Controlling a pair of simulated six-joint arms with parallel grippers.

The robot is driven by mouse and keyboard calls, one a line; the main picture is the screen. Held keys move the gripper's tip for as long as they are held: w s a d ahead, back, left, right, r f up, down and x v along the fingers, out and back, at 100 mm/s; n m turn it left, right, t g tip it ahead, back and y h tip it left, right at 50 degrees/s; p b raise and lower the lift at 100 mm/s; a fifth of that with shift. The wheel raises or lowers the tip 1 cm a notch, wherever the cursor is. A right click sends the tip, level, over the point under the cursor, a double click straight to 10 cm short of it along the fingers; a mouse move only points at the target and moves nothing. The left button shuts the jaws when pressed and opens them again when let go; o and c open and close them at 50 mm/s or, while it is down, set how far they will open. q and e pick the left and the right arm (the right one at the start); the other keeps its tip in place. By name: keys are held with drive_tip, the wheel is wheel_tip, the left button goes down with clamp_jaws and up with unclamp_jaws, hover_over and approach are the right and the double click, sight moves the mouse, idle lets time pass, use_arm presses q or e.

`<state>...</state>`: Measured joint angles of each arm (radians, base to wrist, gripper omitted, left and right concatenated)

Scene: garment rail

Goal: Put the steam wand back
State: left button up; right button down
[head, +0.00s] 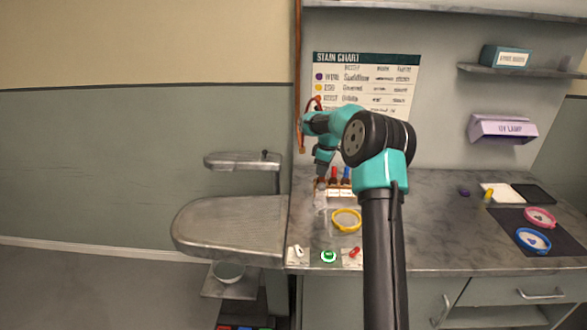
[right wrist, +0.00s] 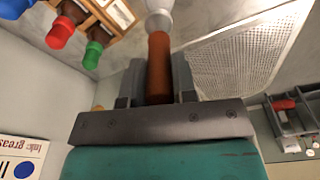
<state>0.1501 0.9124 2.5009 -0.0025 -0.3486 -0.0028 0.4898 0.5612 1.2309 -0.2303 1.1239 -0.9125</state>
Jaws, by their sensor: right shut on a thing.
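My right gripper (head: 321,184) is over the counter, left of the bottle rack; it fills the lower part of the right wrist view (right wrist: 159,85). Its two fingers are shut on a rust-brown cylindrical grip with a pale end, which I take to be the steam wand (right wrist: 159,62). The pale end points away from the gripper. In the head view the wand is hard to make out behind my arm. A copper-brown hose or pipe (head: 298,75) runs down the wall to the left of the stain chart. The wand's resting place cannot be made out. My left gripper is not in view.
The bottle rack (head: 341,190), with coloured caps, stands close right of the gripper. A yellow hoop (head: 346,220) lies in front. A padded ironing board (head: 235,222) extends left, with a smaller board (head: 243,160) behind. Pink (head: 540,218) and blue (head: 533,240) hoops lie right.

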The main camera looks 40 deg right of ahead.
sight(320, 181)
drive_tip(key=shift+w+a, duration=0.3)
drive_tip(key=shift+w, duration=0.1)
drive_tip(key=shift+f, duration=2.3)
drive_tip(key=shift+f, duration=1.2)
idle(1.4)
drive_tip(key=c, duration=0.5)
unclamp_jaws()
drive_tip(key=shift+s, duration=0.1)
drive_tip(key=shift+r, duration=0.15)
idle(0.4)
